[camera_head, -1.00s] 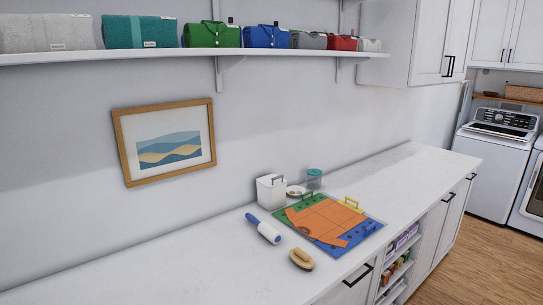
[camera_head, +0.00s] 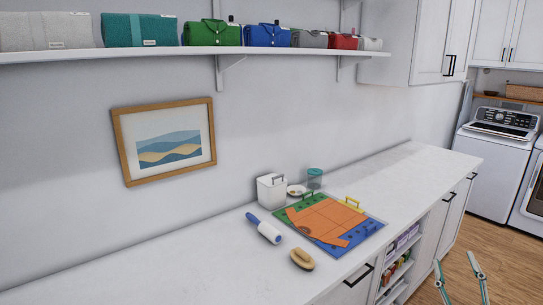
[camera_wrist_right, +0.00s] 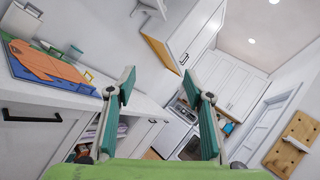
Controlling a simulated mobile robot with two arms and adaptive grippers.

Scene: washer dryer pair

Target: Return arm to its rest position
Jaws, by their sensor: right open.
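My right gripper (camera_head: 462,283) shows at the lower right of the head view, in front of the counter and over the wood floor. Its two fingers are apart with nothing between them. In the right wrist view the same gripper (camera_wrist_right: 160,90) is open and empty, with the washer and cabinets beyond it. It is clear of the counter (camera_head: 130,270). My left gripper is in neither view.
On the counter are an orange folded cloth (camera_head: 326,217) on a blue and green board (camera_head: 366,232), a lint roller (camera_head: 264,229), a brush (camera_head: 302,259) and a white bin (camera_head: 271,189). Open shelves (camera_head: 397,272) are near my right gripper. A washer (camera_head: 495,150) stands farther back.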

